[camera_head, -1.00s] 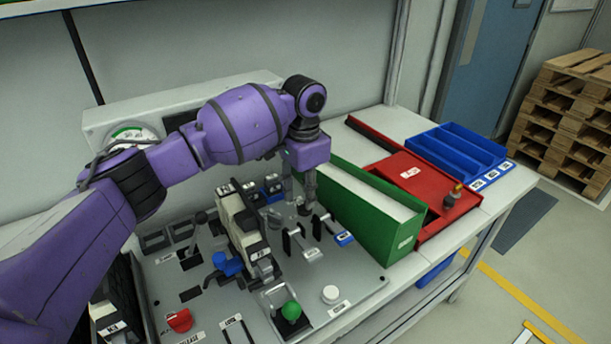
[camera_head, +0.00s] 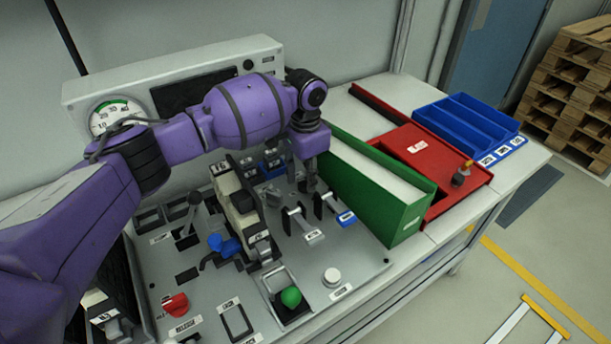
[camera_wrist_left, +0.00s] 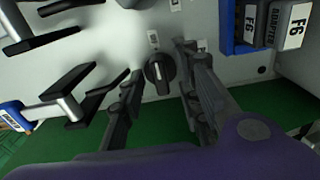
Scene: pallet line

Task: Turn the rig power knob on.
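The black round knob (camera_wrist_left: 160,70) with a pale pointer line sits on the grey panel in the left wrist view. My left gripper (camera_wrist_left: 163,92) is open, with one finger on each side of the knob. A gap shows between the knob and each finger; I cannot tell how near the fingertips are in depth. In the head view my left gripper (camera_head: 311,184) points down at the panel (camera_head: 205,285), beside the green box. The knob is hidden there by the gripper. My right gripper is not in view.
Metal toggle levers (camera_head: 303,224) stand close in front of the gripper. A green box (camera_head: 405,222) stands just right of it. A beige device (camera_head: 238,205), a green button (camera_head: 290,297) and a red knob (camera_head: 175,305) are on the panel. A gauge (camera_head: 112,115) stands behind.

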